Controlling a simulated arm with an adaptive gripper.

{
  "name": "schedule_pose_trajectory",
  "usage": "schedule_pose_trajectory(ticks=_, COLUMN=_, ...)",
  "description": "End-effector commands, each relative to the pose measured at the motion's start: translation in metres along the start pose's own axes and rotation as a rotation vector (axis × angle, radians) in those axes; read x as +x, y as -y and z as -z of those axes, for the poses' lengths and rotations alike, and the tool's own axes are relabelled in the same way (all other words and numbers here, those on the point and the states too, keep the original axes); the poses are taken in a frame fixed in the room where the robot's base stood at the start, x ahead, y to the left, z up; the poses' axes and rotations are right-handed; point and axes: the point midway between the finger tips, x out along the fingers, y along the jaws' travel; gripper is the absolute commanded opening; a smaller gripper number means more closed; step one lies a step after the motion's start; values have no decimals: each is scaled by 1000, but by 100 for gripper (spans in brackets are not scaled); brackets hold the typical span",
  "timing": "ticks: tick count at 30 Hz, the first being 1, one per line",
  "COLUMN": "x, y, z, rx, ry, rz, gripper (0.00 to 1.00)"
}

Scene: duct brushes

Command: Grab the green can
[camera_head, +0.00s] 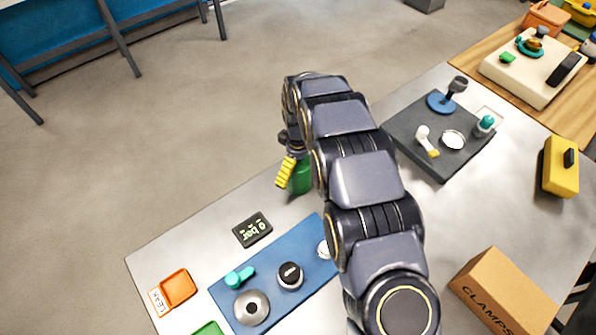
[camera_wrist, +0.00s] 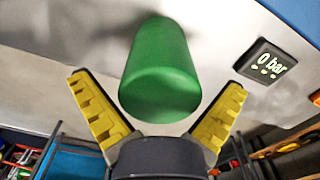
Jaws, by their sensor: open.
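The green can (camera_wrist: 160,70) stands on the grey metal table between my open gripper's two yellow ridged fingers in the wrist view. It fills much of the space between them, and a gap shows on each side. My gripper (camera_wrist: 158,112) is open and holds nothing. In the head view the green can (camera_head: 301,180) is mostly hidden behind my arm and gripper (camera_head: 287,172), near the table's far edge.
A black display reading "0 bar" (camera_head: 252,229) lies near the can. A blue mat (camera_head: 232,292) with small parts, an orange tray (camera_head: 178,287), a dark grey mat (camera_head: 402,128) and a cardboard box (camera_head: 500,292) also occupy the table.

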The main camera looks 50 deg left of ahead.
Motion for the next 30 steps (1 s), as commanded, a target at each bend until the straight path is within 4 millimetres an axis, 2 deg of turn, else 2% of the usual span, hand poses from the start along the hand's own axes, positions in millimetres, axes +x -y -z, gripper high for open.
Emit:
schedule_pose_trajectory(ticks=1, x=0, y=0, z=0, rx=0, ry=0, rz=0, gripper=100)
schedule_pose_trajectory(ticks=2, x=0, y=0, z=0, rx=0, ry=0, rz=0, gripper=91)
schedule_pose_trajectory(ticks=3, x=0, y=0, z=0, rx=0, ry=0, rz=0, gripper=74)
schedule_pose_trajectory(ticks=5, x=0, y=0, z=0, rx=0, ry=0, rz=0, gripper=49)
schedule_pose_trajectory(ticks=6, x=0, y=0, z=0, rx=0, ry=0, rz=0, gripper=46)
schedule_pose_trajectory(ticks=11, x=0, y=0, z=0, rx=0, ry=0, rz=0, gripper=39)
schedule_pose_trajectory(ticks=23, x=-2, y=0, z=0, rx=0, ry=-1, rz=-1, gripper=39)
schedule_pose_trajectory(ticks=26, x=-7, y=-1, z=0, rx=1, ry=0, rz=-1, gripper=39)
schedule_pose_trajectory(ticks=30, x=-24, y=-1, z=0, rx=2, ry=-3, rz=-3, gripper=39)
